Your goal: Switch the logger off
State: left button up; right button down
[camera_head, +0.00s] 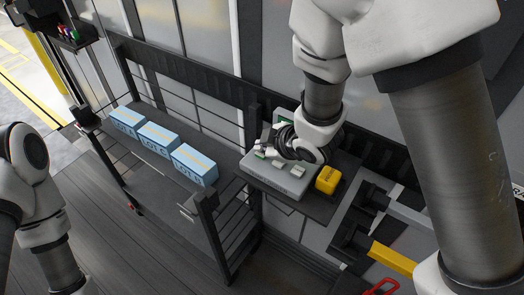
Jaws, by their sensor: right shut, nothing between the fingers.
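The logger looks to be the grey box (284,184) on a dark shelf, right of the blue boxes. Small light-coloured switches show on its top. My right gripper (262,153) is over the back left part of the box's top, close to a small green-marked switch. It is shut and empty. Whether it touches the switch, and how the switch stands, I cannot tell. The gripper and wrist hide part of the box. My left arm comes in at the left edge; its gripper is not in view.
A yellow block (328,179) stands right beside the grey box. Several blue lot boxes, one of them (195,164) nearest, line a rack to the left. A yellow bar (392,259) and a red handle (382,287) are at the lower right. The floor at lower left is clear.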

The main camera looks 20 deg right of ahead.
aim_at(263, 154)
jog(key=shift+f, duration=0.35)
dwell(0.4)
jog(key=shift+r+p, duration=0.65)
jog(key=shift+r, duration=0.35)
notch_tip(263, 154, up, 5)
jog(key=p, duration=0.4)
jog(key=shift+p, duration=0.3)
